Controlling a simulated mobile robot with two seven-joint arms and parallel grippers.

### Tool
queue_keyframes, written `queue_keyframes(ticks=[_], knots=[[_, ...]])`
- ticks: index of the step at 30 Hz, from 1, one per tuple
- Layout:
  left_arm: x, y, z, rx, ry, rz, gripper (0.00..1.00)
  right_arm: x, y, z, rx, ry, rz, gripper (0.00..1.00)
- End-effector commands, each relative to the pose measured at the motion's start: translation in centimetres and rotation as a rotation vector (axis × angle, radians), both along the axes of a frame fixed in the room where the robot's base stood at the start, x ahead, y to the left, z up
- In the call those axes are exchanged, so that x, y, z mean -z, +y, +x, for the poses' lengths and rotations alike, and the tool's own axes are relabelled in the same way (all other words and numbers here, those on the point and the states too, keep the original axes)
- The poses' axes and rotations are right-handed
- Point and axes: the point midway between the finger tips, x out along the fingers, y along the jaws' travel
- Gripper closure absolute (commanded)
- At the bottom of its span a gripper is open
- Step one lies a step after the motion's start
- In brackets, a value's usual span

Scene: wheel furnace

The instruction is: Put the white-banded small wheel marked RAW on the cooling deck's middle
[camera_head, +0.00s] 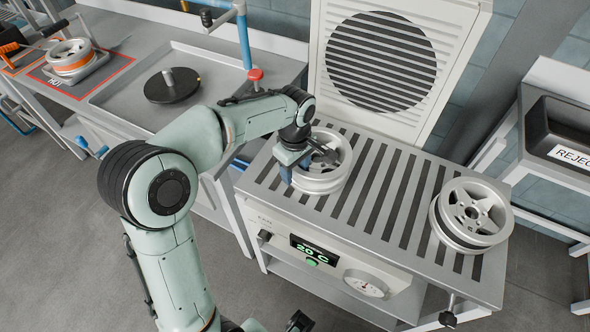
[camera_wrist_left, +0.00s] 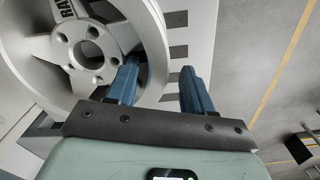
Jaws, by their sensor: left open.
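A pale grey spoked wheel (camera_head: 325,165) lies flat on the left part of the slotted cooling deck (camera_head: 390,190). In the left wrist view this wheel (camera_wrist_left: 85,55) fills the left side, with letters reading "RA" on a spoke and the rest cut off. My left gripper (camera_head: 290,168) is down at the wheel's near left rim. In the wrist view its two blue fingers (camera_wrist_left: 160,75) are apart, one over the wheel's inside and one outside the rim. Whether they touch it cannot be told. The deck's middle is bare. My right gripper is not clearly visible.
Another grey wheel (camera_head: 472,214) lies on the deck's right end. A vented panel (camera_head: 390,60) stands behind the deck. At left, an orange-banded wheel (camera_head: 70,58) sits in the red-outlined HOT area, near a black disc (camera_head: 172,86). A REJECT bin (camera_head: 560,130) stands at right.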

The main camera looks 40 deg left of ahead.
Motion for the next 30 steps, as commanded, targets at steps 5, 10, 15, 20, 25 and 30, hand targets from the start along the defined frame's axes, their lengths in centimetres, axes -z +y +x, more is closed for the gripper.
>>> queue_keyframes(ticks=[5, 10, 15, 20, 25, 30], knots=[[-4.0, 0.0, 0.1, 0.0, -0.008, 0.001, 0.48, -0.8, 0.0, 0.2, 0.0, -0.003, 0.0, 0.45], [-7.6, 0.0, 0.1, 0.001, -0.006, 0.001, 0.48, -1.4, 0.0, 0.5, 0.0, -0.006, 0.0, 0.45], [-10.0, 0.0, 0.0, 0.001, -0.003, 0.0, 0.48, -1.9, 0.0, 0.6, 0.0, -0.008, 0.0, 0.45], [-10.8, 0.0, -0.1, 0.001, -0.001, 0.0, 0.48, -2.0, 0.0, 0.7, 0.0, -0.008, 0.0, 0.45], [-10.9, 0.0, -0.1, 0.001, 0.0, 0.0, 0.48, -2.0, 0.0, 0.7, -0.001, -0.008, 0.0, 0.45], [-10.9, 0.0, -0.1, 0.001, 0.0, 0.0, 0.48, -2.0, 0.0, 0.7, 0.0, -0.008, 0.0, 0.45]])
